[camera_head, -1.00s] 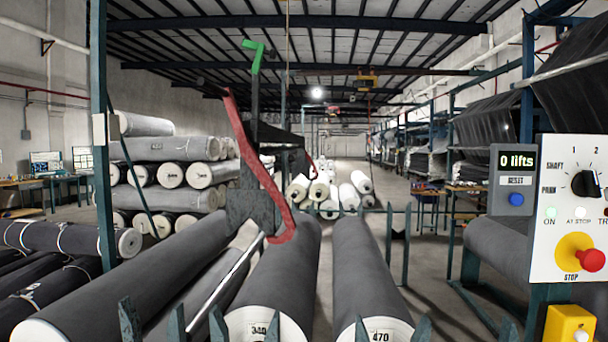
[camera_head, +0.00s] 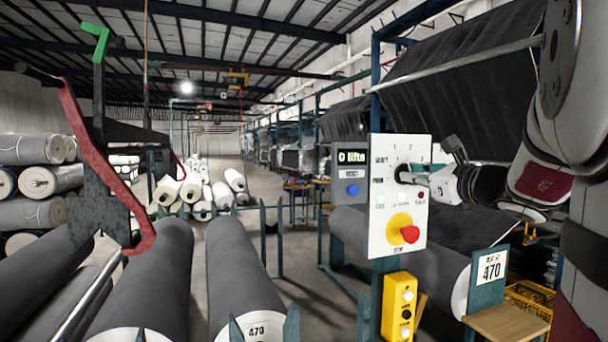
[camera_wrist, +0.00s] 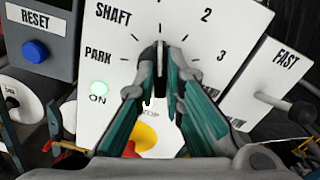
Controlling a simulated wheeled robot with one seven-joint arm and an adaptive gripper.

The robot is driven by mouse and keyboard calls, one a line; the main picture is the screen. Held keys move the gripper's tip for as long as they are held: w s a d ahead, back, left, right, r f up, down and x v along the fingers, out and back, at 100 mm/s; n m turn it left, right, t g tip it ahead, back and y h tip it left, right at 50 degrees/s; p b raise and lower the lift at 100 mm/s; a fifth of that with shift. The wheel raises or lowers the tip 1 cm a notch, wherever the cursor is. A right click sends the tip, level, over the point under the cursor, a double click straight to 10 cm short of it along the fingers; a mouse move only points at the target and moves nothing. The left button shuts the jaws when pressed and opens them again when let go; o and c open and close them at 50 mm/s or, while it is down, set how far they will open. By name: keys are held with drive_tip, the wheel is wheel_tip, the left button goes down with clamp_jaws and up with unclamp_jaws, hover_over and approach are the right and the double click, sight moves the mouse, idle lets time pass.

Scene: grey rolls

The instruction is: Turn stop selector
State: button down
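The stop selector is a dark knob (camera_wrist: 160,52) on a white control panel (camera_head: 390,235) with marks labelled SHAFT, PARK, 2 and 3. In the wrist view my gripper (camera_wrist: 161,60) has its teal, grey-tipped fingers on both sides of the knob, with hardly any gap at the tips. The visible top of the knob points straight up at a tick. My fingers hide most of the knob.
A red stop button (camera_head: 410,234) on a yellow base sits just below the selector. A grey box with a blue RESET button (camera_head: 352,189) adjoins the panel's left. A yellow button box (camera_head: 398,306) hangs below. Grey rolls (camera_head: 240,270) lie to the left.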

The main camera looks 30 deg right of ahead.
drive_tip(key=shift+f+n+b, duration=0.1)
drive_tip(key=shift+n+b, duration=0.2)
drive_tip(key=shift+b, duration=0.15)
drive_tip(key=n+b, duration=0.7)
drive_tip(key=b, duration=0.3)
drive_tip(key=shift+n, duration=0.3)
drive_tip(key=c, duration=1.7)
unclamp_jaws()
